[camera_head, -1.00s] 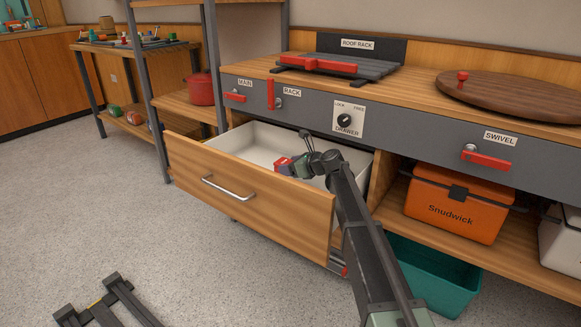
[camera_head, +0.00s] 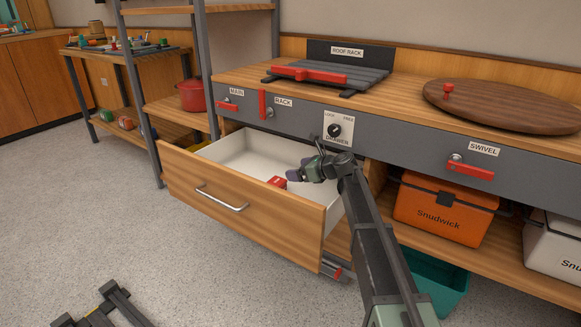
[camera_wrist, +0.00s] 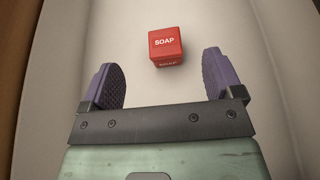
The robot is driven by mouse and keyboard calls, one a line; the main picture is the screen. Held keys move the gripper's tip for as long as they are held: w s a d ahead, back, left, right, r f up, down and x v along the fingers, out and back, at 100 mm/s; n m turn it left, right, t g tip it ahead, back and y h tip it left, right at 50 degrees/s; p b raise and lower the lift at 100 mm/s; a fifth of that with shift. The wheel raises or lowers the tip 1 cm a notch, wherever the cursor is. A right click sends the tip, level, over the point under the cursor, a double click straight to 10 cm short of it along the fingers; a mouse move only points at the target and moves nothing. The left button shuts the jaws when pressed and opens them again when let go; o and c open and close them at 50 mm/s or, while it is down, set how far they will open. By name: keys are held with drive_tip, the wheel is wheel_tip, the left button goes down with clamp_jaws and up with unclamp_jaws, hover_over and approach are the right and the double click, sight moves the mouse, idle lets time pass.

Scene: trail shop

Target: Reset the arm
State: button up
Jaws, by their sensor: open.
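My gripper (camera_head: 298,176) hangs over the open drawer (camera_head: 262,208) in the head view, near its right side. In the wrist view my gripper (camera_wrist: 166,85) shows two purple pads spread wide with nothing between them. A red soap box (camera_wrist: 166,46) lies on the white drawer floor beyond the fingertips, apart from them. The soap box also shows in the head view (camera_head: 277,182), just left of my gripper. My arm reaches in from the lower right.
The counter above carries a roof rack (camera_head: 325,74) and a round wooden swivel board (camera_head: 500,105). An orange Snudwick cooler (camera_head: 445,210) and a teal bin (camera_head: 437,285) stand right of the drawer. The floor (camera_head: 130,225) in front is largely clear.

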drive_tip(key=s+d+r+n+g+h+p, duration=0.3)
drive_tip(key=s+r+n+p, duration=0.4)
drive_tip(key=s+r+p, duration=0.85)
drive_tip(key=s+d+r+n+g+h+p, duration=0.1)
drive_tip(key=s+d+r+n+h+p, duration=0.4)
drive_tip(key=r+p, duration=1.15)
drive_tip(key=s+d+r+n+g+h+p, duration=0.2)
drive_tip(key=s+d+r+n+p, duration=0.3)
drive_tip(key=s+r+n+p, duration=1.15)
wheel_tip(320, 180, down, 13)
drive_tip(key=s+d+m+g+h+b, duration=0.1)
drive_tip(key=s+d+m+b, duration=0.15)
drive_tip(key=m, duration=0.25)
wheel_tip(320, 180, down, 46)
drive_tip(key=b, duration=4.6)
drive_tip(key=shift+d+n+h, duration=0.3)
drive_tip(key=shift+d+n, duration=0.1)
drive_tip(key=shift+n, duration=0.05)
drive_tip(key=shift+f, duration=0.15)
drive_tip(key=shift+c, duration=0.5)
